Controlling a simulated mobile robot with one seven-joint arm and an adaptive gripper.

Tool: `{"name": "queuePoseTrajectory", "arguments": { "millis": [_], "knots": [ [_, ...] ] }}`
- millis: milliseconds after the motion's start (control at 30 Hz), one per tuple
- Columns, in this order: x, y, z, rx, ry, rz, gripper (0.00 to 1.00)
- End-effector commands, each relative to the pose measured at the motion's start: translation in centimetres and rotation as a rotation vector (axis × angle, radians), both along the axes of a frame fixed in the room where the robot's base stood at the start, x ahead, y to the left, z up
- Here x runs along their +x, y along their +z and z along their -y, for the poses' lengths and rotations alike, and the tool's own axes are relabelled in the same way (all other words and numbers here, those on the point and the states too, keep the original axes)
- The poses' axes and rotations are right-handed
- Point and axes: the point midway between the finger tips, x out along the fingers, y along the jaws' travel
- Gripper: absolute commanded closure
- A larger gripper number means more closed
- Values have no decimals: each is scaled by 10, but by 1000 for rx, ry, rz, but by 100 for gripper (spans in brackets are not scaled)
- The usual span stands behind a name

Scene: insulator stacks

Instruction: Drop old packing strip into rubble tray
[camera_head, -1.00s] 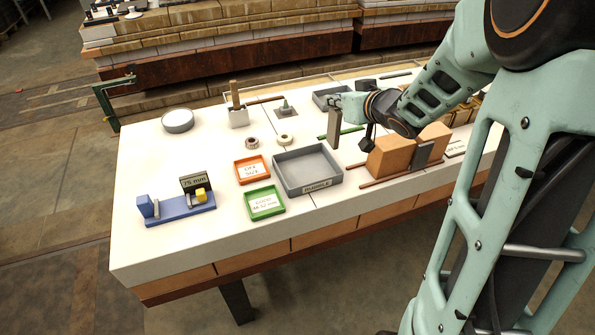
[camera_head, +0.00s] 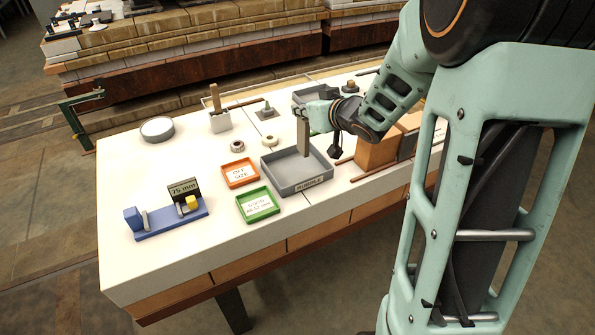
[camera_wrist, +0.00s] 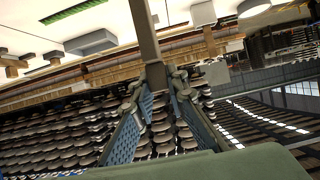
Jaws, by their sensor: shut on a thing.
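The old packing strip (camera_head: 303,138) is a flat grey-brown bar hanging upright from my gripper (camera_head: 307,113). In the wrist view the strip (camera_wrist: 144,32) stands out between the tips of my gripper (camera_wrist: 162,80), which is shut on its end. The rubble tray (camera_head: 318,184) is a grey, open, low-walled box labelled RUBBLE on its front wall. In the head view the strip's lower end overlaps the tray's back right interior. Its height above the tray floor is hard to tell. The tray floor that shows is bare.
An orange off-size tray (camera_head: 240,173) and a green good tray (camera_head: 258,205) stand left of the rubble tray. A blue gauge (camera_head: 165,219) sits front left. Tan blocks (camera_head: 374,153) stand close on the right. Two rings (camera_head: 237,146) lie behind.

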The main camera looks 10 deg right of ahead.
Motion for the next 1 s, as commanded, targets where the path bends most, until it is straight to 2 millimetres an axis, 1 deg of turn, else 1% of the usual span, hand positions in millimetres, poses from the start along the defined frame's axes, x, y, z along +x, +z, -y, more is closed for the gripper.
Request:
{"name": "queuePoseTrajectory", "arguments": {
  "millis": [33, 300, 433, 733, 767, 800, 900, 933, 1000],
  "knots": [
    [0, -11, 0, 0, 0, 0, 100],
    [0, -39, 0, -1, 0, 1, 100],
    [0, -44, 0, -1, 0, 1, 100],
    [0, -44, 0, -1, 0, 1, 100],
    [0, -44, 0, -1, 0, 1, 84],
    [0, -44, 0, -1, 0, 1, 79],
    [0, -44, 0, 0, 0, 0, 68],
    [0, -44, 0, 0, 0, 0, 66],
    [0, -44, 0, 0, 0, 0, 66]
  ]
}}
